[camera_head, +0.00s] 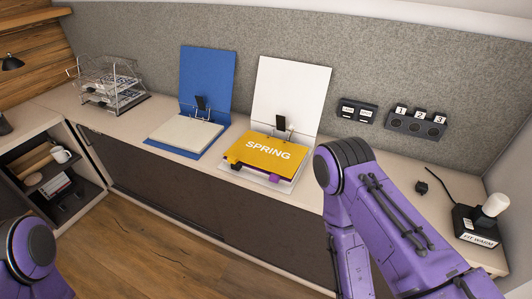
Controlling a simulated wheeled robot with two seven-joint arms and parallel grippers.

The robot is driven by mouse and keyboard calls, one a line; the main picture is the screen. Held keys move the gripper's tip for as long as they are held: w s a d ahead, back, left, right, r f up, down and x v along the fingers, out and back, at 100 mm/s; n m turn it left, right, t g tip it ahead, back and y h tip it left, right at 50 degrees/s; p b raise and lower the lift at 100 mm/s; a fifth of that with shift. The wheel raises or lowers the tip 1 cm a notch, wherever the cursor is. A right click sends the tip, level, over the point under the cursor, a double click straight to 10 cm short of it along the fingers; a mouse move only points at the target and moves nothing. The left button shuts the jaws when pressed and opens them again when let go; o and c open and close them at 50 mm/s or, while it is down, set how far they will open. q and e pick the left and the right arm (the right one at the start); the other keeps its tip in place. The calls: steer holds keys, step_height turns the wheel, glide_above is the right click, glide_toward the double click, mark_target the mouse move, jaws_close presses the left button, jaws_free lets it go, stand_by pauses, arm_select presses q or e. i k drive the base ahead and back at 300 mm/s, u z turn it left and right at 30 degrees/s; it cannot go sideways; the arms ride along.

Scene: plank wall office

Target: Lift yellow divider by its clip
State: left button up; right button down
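The yellow divider (262,144), printed SPRING, lies on top of the stack in the open white binder (290,88). Small dark and purple pieces show along its front edge; a dark piece (236,167) at the front left may be its clip, but it is too small to be sure. The binder's dark lever mechanism (281,123) stands behind the divider. My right arm comes in at the right, close beside the binder, and its forearm runs down out of the picture. My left arm shows only at the bottom left corner. Neither gripper is in view.
A blue binder (207,78) with a paper stack stands open left of the white one. A wire tray rack (108,85) is at the far left. Numbered black holders (415,122) and a white-topped device (484,215) are at the right. A grey panel (340,60) backs the counter.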

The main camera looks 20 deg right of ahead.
mark_target(270, 154)
steer(key=u, duration=0.95)
steer(key=i, duration=1.8)
steer(key=z, duration=2.8)
